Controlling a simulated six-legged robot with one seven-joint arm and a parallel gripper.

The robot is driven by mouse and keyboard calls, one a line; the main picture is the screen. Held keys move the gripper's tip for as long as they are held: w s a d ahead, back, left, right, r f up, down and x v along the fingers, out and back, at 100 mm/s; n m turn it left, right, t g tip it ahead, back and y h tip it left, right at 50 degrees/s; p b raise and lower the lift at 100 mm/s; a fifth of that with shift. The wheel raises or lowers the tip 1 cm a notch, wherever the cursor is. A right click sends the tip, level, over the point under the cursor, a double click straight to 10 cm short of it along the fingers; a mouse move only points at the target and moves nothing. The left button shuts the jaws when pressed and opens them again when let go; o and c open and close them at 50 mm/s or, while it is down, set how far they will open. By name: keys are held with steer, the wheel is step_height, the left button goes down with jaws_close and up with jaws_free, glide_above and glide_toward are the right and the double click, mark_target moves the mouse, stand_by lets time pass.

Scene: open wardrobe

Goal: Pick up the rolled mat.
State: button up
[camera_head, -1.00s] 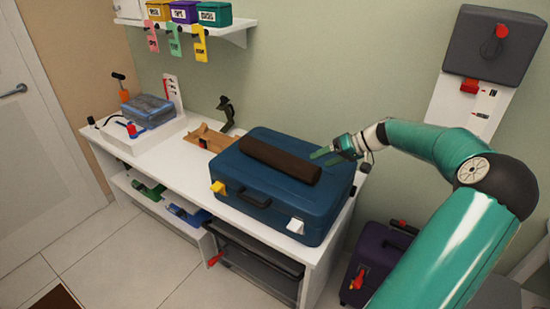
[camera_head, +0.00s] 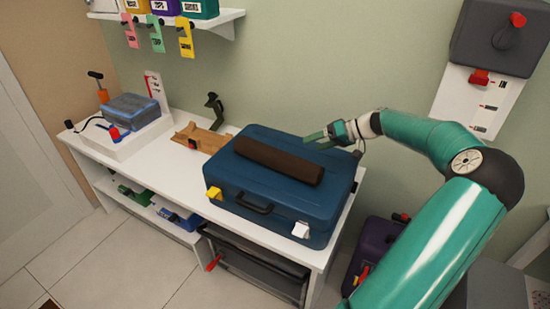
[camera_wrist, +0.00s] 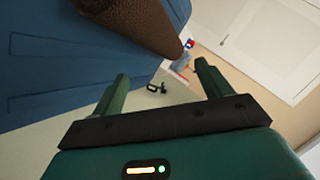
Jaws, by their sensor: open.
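The rolled mat (camera_head: 278,160) is a dark brown roll lying on top of a closed blue suitcase (camera_head: 232,180) on the white bench. In the wrist view the mat (camera_wrist: 140,22) shows at the top, beyond my fingers, with the suitcase (camera_wrist: 60,70) behind it. My gripper (camera_head: 318,139) is open and empty, just behind the mat's right end and apart from it. In the wrist view my gripper's two fingers (camera_wrist: 162,85) are spread wide with nothing between them.
A shelf (camera_head: 220,18) with coloured bins hangs above. A purple case (camera_head: 378,243) stands on the floor right of the bench.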

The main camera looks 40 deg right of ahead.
mark_target(285, 154)
steer(key=x, duration=0.8)
steer(key=shift+a+f, duration=0.15)
steer(key=shift+a, duration=0.05)
steer(key=x, duration=0.4)
steer(key=shift+w+f, duration=0.25)
steer(key=shift+f, duration=0.05)
steer(key=shift+r, duration=0.1)
steer(key=c, duration=0.9)
